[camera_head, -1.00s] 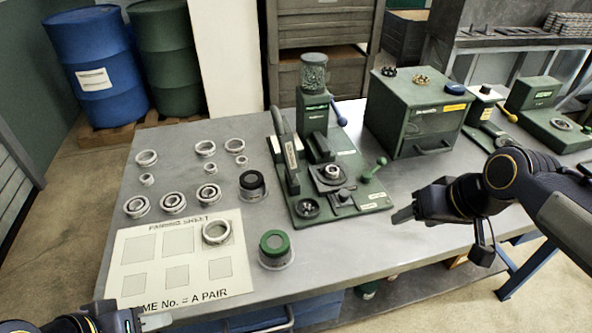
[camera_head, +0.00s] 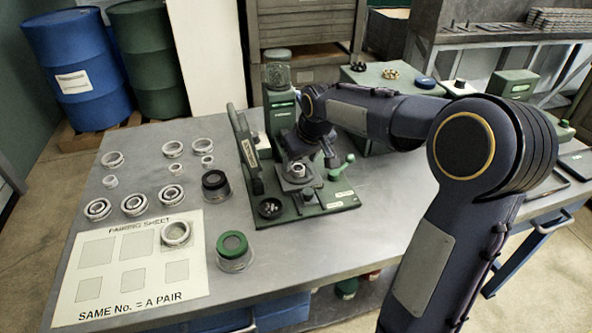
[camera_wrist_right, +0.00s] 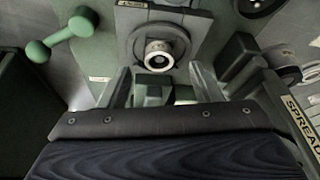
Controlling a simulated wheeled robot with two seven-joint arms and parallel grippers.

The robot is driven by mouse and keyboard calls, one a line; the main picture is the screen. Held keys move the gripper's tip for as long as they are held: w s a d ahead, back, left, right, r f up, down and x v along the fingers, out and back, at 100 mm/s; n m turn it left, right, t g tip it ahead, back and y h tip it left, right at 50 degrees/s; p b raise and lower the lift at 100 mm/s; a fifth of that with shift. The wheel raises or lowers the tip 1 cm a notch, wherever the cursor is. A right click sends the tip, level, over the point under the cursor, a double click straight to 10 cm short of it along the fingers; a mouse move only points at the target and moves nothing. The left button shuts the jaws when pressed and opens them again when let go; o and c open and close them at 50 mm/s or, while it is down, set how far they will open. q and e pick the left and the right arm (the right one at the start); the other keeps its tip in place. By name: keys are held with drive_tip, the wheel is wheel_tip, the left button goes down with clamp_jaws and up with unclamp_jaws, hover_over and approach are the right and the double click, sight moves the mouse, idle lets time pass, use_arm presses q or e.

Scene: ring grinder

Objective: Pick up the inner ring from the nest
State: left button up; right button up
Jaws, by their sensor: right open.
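The inner ring (camera_wrist_right: 158,55) is a small bright metal ring standing on the square grey nest (camera_wrist_right: 128,18) of the green machine in the right wrist view. In the head view the ring (camera_head: 297,170) is small, at the nest, just below my right gripper. In the wrist view my right gripper (camera_wrist_right: 160,70) is open, with one finger to each side and the ring just beyond the tips, between their lines. Nothing is held. In the head view its fingers are mostly hidden by the wrist. My left gripper is not in view.
The green machine's base (camera_head: 328,207) has a green ball-handled lever (camera_head: 340,168) right of the nest and an upright post (camera_head: 243,150) to the left. Left on the table are several loose rings, a green-topped jar (camera_head: 233,250) and the pairing sheet (camera_head: 140,297) bearing a ring (camera_head: 176,233).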

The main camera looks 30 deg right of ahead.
sight(298, 168)
drive_tip(key=shift+x, duration=1.5)
drive_tip(key=c, duration=1.1)
drive_tip(key=shift+r, duration=0.1)
